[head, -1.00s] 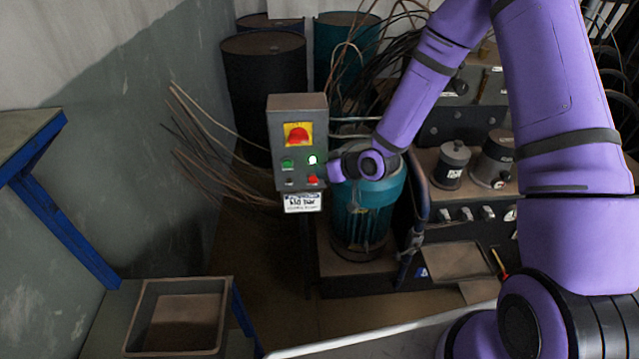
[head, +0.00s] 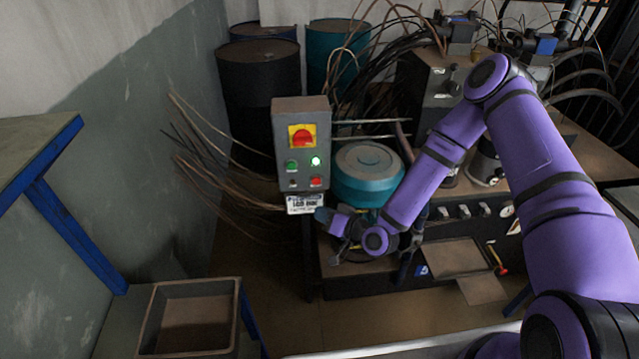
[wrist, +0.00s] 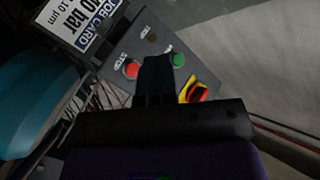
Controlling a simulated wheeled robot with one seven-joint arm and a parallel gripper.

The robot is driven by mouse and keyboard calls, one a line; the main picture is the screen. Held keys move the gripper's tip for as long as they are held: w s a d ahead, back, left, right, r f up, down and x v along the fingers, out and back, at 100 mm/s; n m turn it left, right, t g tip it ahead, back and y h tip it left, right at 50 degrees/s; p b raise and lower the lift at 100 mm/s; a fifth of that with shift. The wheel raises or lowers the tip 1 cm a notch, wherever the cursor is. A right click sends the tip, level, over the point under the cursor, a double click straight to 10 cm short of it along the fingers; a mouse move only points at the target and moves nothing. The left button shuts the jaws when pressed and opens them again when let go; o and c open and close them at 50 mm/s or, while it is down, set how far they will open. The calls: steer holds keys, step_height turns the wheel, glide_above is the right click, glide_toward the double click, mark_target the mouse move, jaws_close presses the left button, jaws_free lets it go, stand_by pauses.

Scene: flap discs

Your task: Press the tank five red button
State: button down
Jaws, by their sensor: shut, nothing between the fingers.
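A grey control box (head: 302,145) stands left of the teal motor. Its red button (head: 316,182) is at the lower right of the face, and it shows in the wrist view (wrist: 130,69) beside the word STOP. My gripper (head: 325,217) is shut and empty, just below and right of the box. In the wrist view its dark fingers (wrist: 157,66) appear between the red and green buttons; contact cannot be told. No tank number is readable.
A job card (head: 305,204) hangs under the box. The teal motor (head: 365,185) is close to my arm on the right. Loose rods (head: 215,165) stick out at left. Dark drums (head: 260,95) stand behind. An empty tray (head: 190,320) is at lower left.

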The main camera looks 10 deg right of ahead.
steer(key=shift+w, duration=0.15)
steer(key=w, duration=0.8)
steer(key=shift+w, duration=0.25)
steer(key=shift+w, duration=0.1)
stand_by(2.1)
steer(key=shift+w, duration=0.35)
steer(key=shift+w, duration=0.45)
stand_by(1.0)
steer(key=shift+s, duration=0.9)
steer(key=shift+s, duration=0.1)
steer(key=shift+s, duration=2.4)
